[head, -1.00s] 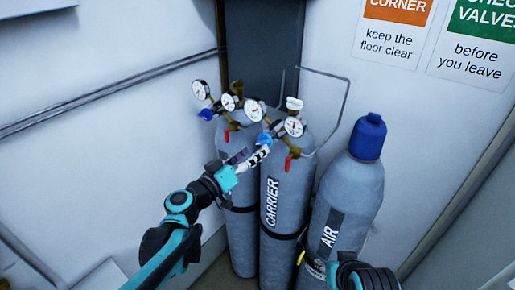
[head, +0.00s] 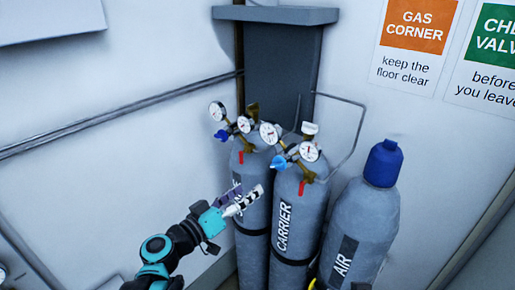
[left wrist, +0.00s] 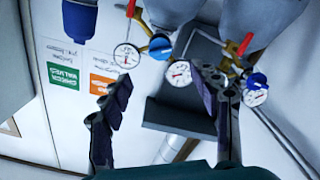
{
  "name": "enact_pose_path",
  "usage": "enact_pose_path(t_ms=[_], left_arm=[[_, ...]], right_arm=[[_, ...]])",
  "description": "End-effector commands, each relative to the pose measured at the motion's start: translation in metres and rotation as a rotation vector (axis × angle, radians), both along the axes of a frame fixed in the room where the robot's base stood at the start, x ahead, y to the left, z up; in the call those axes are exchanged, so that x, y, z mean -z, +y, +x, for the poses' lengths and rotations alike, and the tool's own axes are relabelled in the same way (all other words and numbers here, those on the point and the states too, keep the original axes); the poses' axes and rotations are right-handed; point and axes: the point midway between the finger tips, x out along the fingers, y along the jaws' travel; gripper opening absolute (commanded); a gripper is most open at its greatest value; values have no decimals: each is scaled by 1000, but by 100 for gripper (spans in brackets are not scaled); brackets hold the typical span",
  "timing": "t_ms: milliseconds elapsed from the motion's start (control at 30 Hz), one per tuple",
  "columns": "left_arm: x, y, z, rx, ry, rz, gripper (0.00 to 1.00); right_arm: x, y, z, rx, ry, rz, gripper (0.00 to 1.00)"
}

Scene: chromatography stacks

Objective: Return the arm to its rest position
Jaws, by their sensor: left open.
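My left gripper (head: 247,195) is open and empty in the head view, in front of the left and carrier cylinders. Its fingertips show below the regulators, apart from the blue knob (head: 279,162). In the left wrist view both fingers of the gripper (left wrist: 163,82) are spread, with nothing between them but the background. My left arm (head: 165,255) reaches in from the bottom left.
The carrier cylinder (head: 298,222) stands between a partly hidden left cylinder (head: 252,242) and the blue-capped air cylinder (head: 364,215). Gauges and red levers crown the first two. A bent metal rail (head: 362,135) rises behind. Open space lies left of the cylinders, before the wall.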

Motion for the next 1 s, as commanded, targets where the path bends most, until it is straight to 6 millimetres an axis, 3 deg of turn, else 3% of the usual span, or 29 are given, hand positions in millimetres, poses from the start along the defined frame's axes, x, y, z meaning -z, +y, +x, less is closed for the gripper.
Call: enact_pose_path(t_ms=[67,167,333,500,600,800,1000], left_arm=[[8,-3,-3,8,16,13,62],[36,-11,-17,28,83,69,62],[127,-17,-62,40,310,260,62],[216,15,-114,-54,543,484,62],[251,44,-137,-144,637,594,62],[279,88,-163,-290,721,723,62],[280,97,-168,-325,734,748,62]], right_arm=[[4,0,0,0,0,0,40],[16,0,0,0,0,0,40],[50,0,0,0,0,0,40],[83,0,0,0,0,0,40],[98,0,0,0,0,0,40],[112,0,0,0,0,0,40],[112,0,0,0,0,0,40]])
